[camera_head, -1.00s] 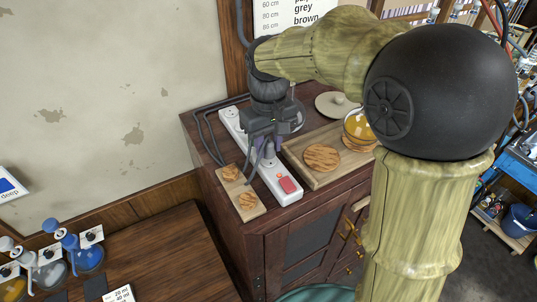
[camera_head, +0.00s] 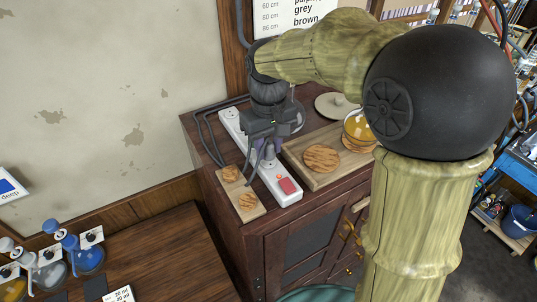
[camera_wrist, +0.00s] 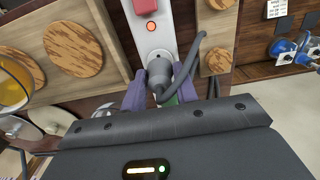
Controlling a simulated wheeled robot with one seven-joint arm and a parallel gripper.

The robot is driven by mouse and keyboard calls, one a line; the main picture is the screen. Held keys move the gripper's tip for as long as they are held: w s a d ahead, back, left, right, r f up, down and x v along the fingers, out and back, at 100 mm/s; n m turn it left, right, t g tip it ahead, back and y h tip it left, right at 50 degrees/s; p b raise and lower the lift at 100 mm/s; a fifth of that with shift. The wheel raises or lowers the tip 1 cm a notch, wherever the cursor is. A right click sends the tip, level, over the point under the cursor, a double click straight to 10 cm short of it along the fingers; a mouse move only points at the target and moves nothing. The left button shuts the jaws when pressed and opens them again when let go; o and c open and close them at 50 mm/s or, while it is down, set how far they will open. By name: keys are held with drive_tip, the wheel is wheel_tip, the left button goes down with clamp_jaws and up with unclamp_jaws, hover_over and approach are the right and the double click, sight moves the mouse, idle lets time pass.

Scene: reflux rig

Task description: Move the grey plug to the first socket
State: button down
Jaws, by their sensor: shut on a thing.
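My gripper (camera_wrist: 160,82) is shut on the grey plug (camera_wrist: 158,64), with one purple finger on each side of it. The plug's grey cord (camera_wrist: 192,55) bends away to the right in the wrist view. In the head view my gripper (camera_head: 266,147) points down at the middle of the strip (camera_head: 275,183). The gripper hides the sockets beneath it.
The red switch (camera_head: 289,185) is at the strip's near end. A board with two wooden discs (camera_head: 247,206) lies left of the strip. A wooden tray (camera_head: 300,170) with a disc and a bowl of yellow liquid (camera_head: 358,127) is to the right. Dark cables run along the cabinet's left edge.

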sight(269, 143)
drive_tip(key=shift+f+b, duration=0.35)
drive_tip(key=shift+f, duration=0.35)
drive_tip(key=shift+f, duration=0.25)
idle(0.4)
drive_tip(key=c, duration=1)
unclamp_jaws()
drive_tip(key=shift+r, duration=0.1)
wheel_tip(269, 143, up, 17)
drive_tip(key=b, duration=0.2)
drive_tip(key=shift+r+b, duration=0.15)
drive_tip(key=shift+b, duration=0.2)
